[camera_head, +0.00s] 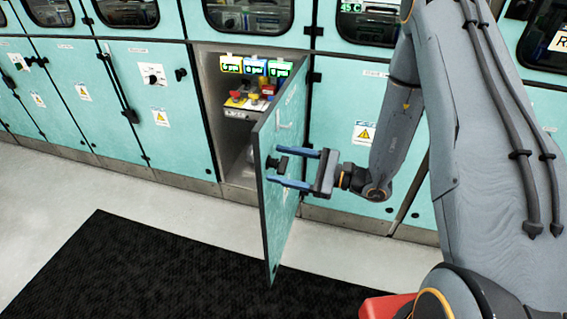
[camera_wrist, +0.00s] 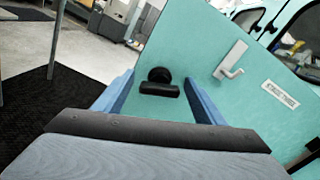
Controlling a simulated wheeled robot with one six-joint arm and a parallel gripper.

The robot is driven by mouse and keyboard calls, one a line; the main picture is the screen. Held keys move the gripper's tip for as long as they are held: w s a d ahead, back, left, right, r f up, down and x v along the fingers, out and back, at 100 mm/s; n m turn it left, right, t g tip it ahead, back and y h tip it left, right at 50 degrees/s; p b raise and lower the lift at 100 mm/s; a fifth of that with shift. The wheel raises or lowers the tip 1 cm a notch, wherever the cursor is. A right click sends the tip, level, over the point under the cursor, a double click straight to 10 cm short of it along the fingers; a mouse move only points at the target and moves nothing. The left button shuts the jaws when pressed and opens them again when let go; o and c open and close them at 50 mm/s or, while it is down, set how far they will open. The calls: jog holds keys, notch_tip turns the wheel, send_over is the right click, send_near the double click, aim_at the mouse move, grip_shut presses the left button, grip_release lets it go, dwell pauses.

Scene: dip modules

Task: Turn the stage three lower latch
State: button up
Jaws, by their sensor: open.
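The stage three door (camera_head: 271,215) is a teal cabinet door that stands swung open. Its black lower latch (camera_head: 279,163) sits on the door face. In the wrist view the latch (camera_wrist: 160,83) is a round black knob with a crosswise bar, lying between my two blue fingers. My gripper (camera_head: 275,166) is open and empty, with its fingers pointing at the door. One finger is above the latch and one below it in the head view. I cannot tell whether either finger touches the latch or door. A white label (camera_wrist: 279,93) on the panel is blurred.
A white hook-like handle (camera_wrist: 231,64) is on the door, right of the latch. The open compartment (camera_head: 212,75) holds lit modules and red and yellow buttons. Closed teal cabinets (camera_head: 160,105) stand alongside. A black mat (camera_head: 125,270) lies on the floor in front.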

jog(key=c, duration=1.1)
jog(key=shift+o, duration=0.2)
jog(key=shift+m, duration=2.2)
jog(key=o, duration=1.1)
jog(key=shift+c, duration=0.2)
jog(key=shift+d+b, duration=0.1)
jog(key=shift+b, duration=0.2)
